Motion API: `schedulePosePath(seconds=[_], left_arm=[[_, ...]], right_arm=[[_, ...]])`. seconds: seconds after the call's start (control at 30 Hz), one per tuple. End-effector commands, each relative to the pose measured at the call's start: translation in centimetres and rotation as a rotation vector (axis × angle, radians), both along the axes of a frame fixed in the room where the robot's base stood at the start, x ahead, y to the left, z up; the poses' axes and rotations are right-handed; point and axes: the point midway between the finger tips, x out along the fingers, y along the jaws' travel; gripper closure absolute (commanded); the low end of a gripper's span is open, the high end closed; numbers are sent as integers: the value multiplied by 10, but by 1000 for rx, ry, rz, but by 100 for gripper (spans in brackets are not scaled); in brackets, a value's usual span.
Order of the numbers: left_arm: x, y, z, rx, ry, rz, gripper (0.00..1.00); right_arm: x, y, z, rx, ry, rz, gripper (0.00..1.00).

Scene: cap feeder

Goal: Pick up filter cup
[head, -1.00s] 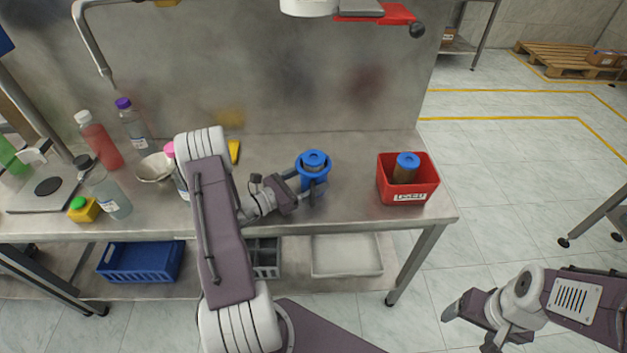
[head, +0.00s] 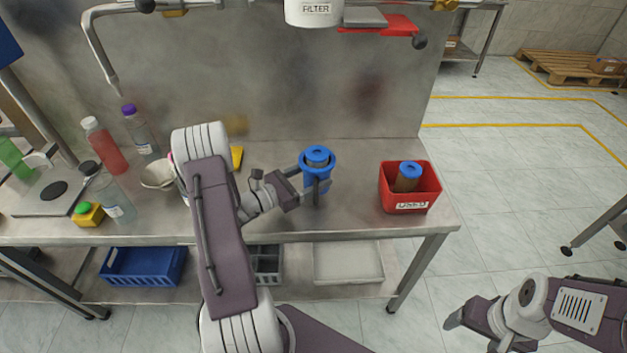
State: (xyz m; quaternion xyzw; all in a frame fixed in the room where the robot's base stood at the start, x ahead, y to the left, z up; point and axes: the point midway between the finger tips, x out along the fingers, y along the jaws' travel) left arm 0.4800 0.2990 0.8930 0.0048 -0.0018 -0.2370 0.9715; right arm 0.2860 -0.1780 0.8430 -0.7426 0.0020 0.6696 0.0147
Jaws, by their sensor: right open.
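The filter cup (head: 327,172) is blue with a wide rim and holds a filter with a blue ring-shaped top. It is upright over the right half of the steel bench (head: 350,215). My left gripper (head: 312,178) is shut on it from the left, with one finger across its front and the other behind its left side. The cup appears slightly above the bench; its lower part is partly hidden by the front finger. My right gripper (head: 474,330) is open and empty over the floor at the lower right, away from the bench.
A red bin (head: 410,207) with a blue-topped brown filter (head: 407,177) stands right of the cup. Bottles, a bowl (head: 156,173) and a scale (head: 40,197) crowd the left side. A white machine part marked FILTER (head: 313,12) hangs above. Bench space before the cup is clear.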

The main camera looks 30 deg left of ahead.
Motion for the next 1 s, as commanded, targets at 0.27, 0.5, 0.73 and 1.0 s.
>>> schedulePosePath(seconds=[0.27,0.5,0.73,1.0], left_arm=[[0,-40,23,-1,1,-7,79],[-1,-88,52,0,-1,-8,79],[0,-113,66,-1,0,-4,79],[0,-116,68,-1,0,-2,79]], right_arm=[[0,0,5,0,0,0,24],[0,0,10,0,0,0,24],[0,0,12,0,0,0,24],[0,0,12,0,0,0,24]])
